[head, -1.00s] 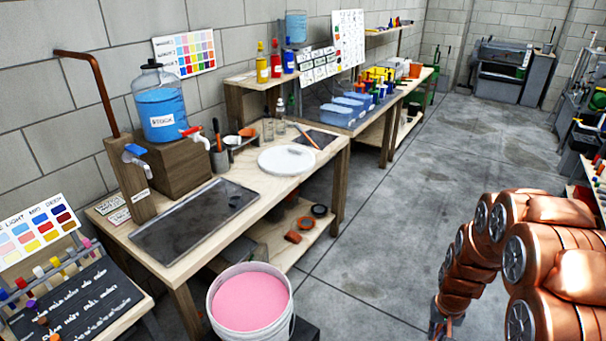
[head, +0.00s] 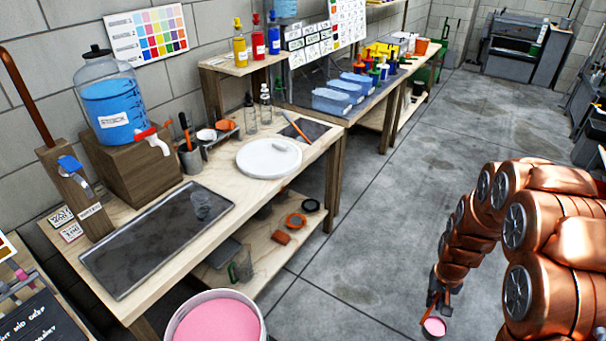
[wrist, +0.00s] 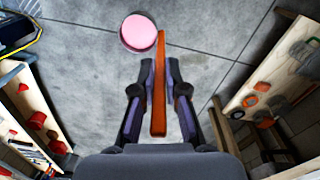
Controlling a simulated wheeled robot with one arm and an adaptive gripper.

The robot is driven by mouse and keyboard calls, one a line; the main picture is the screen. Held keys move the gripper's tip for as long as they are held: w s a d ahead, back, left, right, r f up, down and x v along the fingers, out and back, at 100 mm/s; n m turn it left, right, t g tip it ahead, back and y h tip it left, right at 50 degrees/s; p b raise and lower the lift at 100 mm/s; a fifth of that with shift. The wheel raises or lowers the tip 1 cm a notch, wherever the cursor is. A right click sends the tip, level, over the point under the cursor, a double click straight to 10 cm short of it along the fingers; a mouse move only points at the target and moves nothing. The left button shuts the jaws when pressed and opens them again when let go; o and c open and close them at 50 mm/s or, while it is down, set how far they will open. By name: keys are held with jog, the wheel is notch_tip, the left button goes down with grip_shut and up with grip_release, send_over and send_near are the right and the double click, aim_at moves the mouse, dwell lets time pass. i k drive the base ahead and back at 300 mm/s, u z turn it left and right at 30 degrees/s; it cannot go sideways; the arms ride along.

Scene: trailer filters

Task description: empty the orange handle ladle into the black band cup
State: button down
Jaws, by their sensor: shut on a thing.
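My gripper (head: 440,296) hangs low over the floor at the right of the head view. It is shut on the orange handle (wrist: 159,95) of the ladle, which runs between the two fingers in the wrist view. The ladle's bowl (head: 434,326) is full of pink liquid and looks level; its round pink surface also shows in the wrist view (wrist: 138,33). I cannot tell which vessel is the black band cup.
A white bucket (head: 258,306) of pink liquid stands at the lower left. The wooden bench (head: 312,160) carries a dark tray (head: 130,262), a white round plate (head: 262,168) and a blue stock jug (head: 115,110). Its lower shelf holds rings and a glass vessel. The grey floor between bench and arm is clear.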

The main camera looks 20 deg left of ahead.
aim_at(199, 199)
jog(key=i, duration=3.1)
jog(key=u, duration=3.35)
